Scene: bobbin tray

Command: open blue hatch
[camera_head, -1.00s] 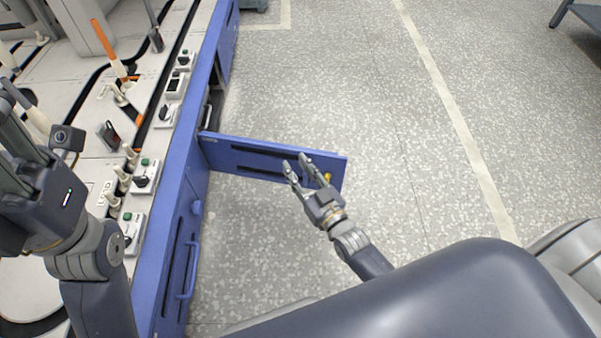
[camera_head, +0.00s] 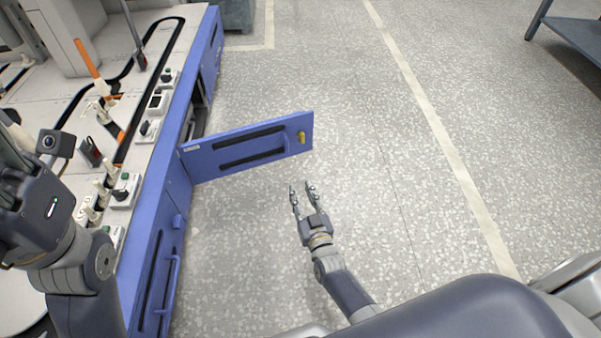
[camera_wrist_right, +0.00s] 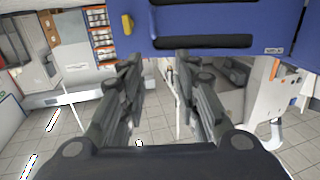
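The blue hatch (camera_head: 205,163) stands swung out from the blue cabinet front in the head view, with dark slots, a handle and a yellow latch (camera_head: 301,137) near its free edge. It also shows across the top of the right wrist view (camera_wrist_right: 215,22). My right gripper (camera_head: 304,187) is open and empty, in front of the hatch and apart from it. Its two spread fingers also show in the right wrist view (camera_wrist_right: 158,65). My left gripper is partly cut off at the left edge of the head view, above the machine top; its fingers cannot be made out.
A second blue door with a handle (camera_head: 171,290) is in the cabinet front, nearer to me. Controls and bobbin pegs stand on the machine top at left. The speckled floor (camera_head: 380,200) to the right is clear. A dark table (camera_head: 580,38) is at the far right.

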